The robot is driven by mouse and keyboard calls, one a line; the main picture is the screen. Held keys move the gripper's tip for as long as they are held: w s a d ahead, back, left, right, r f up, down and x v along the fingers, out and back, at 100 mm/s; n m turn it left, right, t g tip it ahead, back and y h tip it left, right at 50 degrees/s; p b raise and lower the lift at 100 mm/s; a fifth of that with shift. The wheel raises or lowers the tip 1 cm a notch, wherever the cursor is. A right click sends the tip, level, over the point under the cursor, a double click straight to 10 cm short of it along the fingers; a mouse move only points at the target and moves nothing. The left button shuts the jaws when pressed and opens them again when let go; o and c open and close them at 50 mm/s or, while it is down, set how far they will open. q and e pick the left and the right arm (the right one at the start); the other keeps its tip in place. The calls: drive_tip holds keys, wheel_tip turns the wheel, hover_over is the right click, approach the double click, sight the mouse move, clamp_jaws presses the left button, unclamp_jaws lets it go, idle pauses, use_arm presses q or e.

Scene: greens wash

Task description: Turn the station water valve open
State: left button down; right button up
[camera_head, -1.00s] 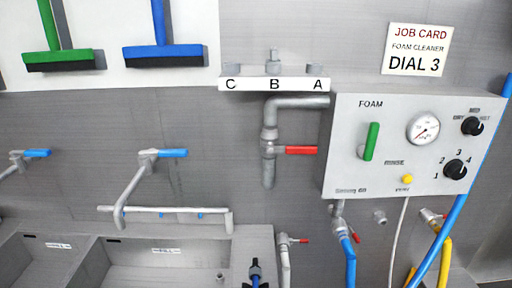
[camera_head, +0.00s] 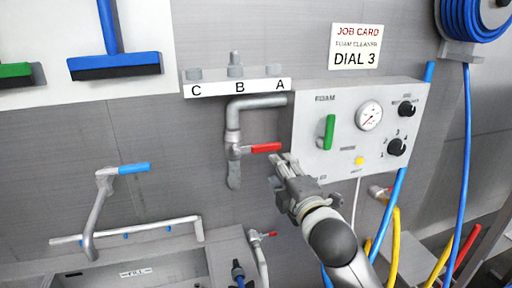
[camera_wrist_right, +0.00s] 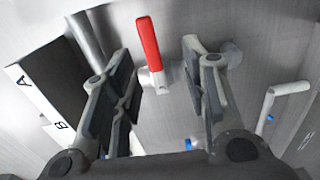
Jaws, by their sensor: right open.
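The water valve is a grey pipe fitting (camera_head: 234,151) under the C-B-A shelf, with a red lever handle (camera_head: 266,147) pointing right, roughly horizontal in the head view. My right gripper (camera_head: 281,170) is just below and right of the lever's free end. In the right wrist view, the red lever (camera_wrist_right: 149,43) shows between the two spread fingers of the right gripper (camera_wrist_right: 158,62), with a visible gap on each side. The right gripper is open and holds nothing. My left gripper is not in view.
The foam panel (camera_head: 304,110), with a green lever (camera_head: 329,132), gauge and dials, stands close right of the valve. The labelled shelf (camera_head: 236,87) is above. A sink faucet (camera_head: 104,185) is at left. Hoses hang at right.

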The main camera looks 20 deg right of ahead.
sight(269, 149)
drive_tip(key=w+p, duration=0.1)
drive_tip(key=w, duration=0.2)
drive_tip(key=w+r, duration=0.1)
drive_tip(key=w, duration=0.1)
drive_tip(key=w+p, duration=0.1)
drive_tip(key=w, duration=0.2)
drive_tip(key=shift+w+a+r+p, duration=0.1)
drive_tip(key=shift+w+r+p, duration=0.1)
drive_tip(key=shift+w+p, duration=0.15)
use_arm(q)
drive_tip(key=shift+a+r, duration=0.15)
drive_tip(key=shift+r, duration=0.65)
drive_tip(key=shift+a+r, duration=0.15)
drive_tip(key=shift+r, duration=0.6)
use_arm(e)
drive_tip(key=shift+w, duration=0.8)
drive_tip(key=shift+f, duration=0.1)
clamp_jaws()
